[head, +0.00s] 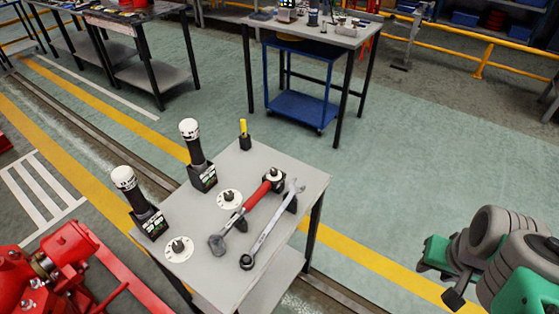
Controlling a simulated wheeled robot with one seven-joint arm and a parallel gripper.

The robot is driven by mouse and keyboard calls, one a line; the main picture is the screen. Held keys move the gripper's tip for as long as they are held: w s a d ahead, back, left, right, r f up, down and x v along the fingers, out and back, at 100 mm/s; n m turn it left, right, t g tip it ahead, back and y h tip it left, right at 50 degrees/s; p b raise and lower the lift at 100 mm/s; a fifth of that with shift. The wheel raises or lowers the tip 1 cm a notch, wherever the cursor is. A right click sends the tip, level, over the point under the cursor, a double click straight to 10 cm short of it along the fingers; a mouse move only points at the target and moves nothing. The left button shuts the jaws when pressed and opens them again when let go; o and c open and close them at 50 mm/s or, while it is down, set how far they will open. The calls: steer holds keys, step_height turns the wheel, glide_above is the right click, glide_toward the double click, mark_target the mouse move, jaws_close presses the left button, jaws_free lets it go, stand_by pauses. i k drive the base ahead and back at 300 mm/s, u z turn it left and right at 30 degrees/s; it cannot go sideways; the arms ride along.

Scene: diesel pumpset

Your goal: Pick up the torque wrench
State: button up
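A small grey-topped table (212,268) stands at the centre of the head view. On it lies a long tool with a red handle (257,195), a dark end at the upper right and a grey end at the lower left; it looks like the torque wrench, though I cannot be sure. A silver spanner (270,224) lies close beside it on the right, nearly parallel. Small black supports show by both tools. My gripper (441,276) appears at the lower right, well apart from the table and tools. Its finger opening is not clear.
Two white-capped black tools (196,148) (137,198) stand in black holders on the table's left side. Two white discs (229,199) (179,248) and a yellow-topped item (244,132) are also there. Red machinery (55,265) is lower left. Floor right of the table is clear.

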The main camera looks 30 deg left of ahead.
mark_target(215, 241)
steer(key=i, duration=1.1)
steer(key=u, duration=4.85)
